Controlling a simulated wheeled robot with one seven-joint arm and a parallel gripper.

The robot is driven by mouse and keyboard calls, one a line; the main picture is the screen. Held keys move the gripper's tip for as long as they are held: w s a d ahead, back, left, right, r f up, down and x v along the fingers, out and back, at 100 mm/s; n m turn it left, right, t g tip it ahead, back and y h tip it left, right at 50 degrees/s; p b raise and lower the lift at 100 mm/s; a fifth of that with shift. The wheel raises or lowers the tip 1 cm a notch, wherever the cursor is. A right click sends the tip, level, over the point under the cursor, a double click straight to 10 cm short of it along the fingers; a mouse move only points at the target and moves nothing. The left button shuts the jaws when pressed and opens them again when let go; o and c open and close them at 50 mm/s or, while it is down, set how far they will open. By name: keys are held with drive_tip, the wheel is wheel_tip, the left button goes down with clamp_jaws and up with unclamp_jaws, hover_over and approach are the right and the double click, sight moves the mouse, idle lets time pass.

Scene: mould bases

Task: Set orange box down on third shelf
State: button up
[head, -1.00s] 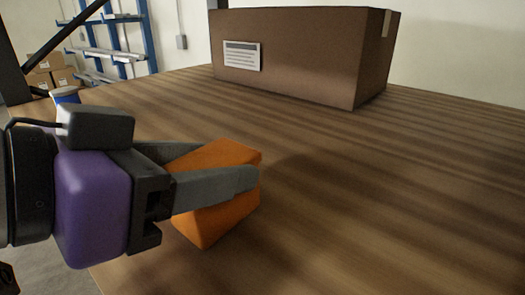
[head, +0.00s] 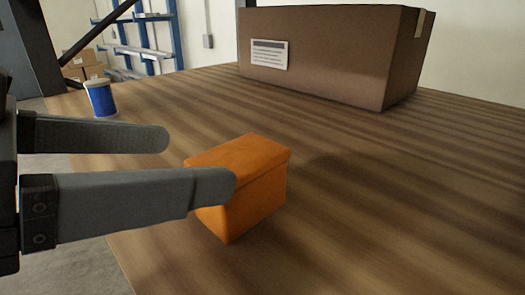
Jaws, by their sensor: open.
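The orange box (head: 256,195) sits upright on the brown striped wooden surface (head: 400,210), near its left front edge. My gripper (head: 200,162) is open and empty, just left of the orange box. Its near finger's tip overlaps the box's left side in the picture; I cannot tell whether it touches. The far finger's tip ends left of the box. Which shelf level this surface is cannot be told from here.
A large brown cardboard box (head: 330,55) with a white label stands at the back. A blue cup-like container (head: 101,98) stands at the far left edge. A blue rack (head: 150,40) is in the background. The surface right of the orange box is clear.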

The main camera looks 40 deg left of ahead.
drive_tip(key=shift+v, duration=2.2)
drive_tip(key=shift+s, duration=0.1)
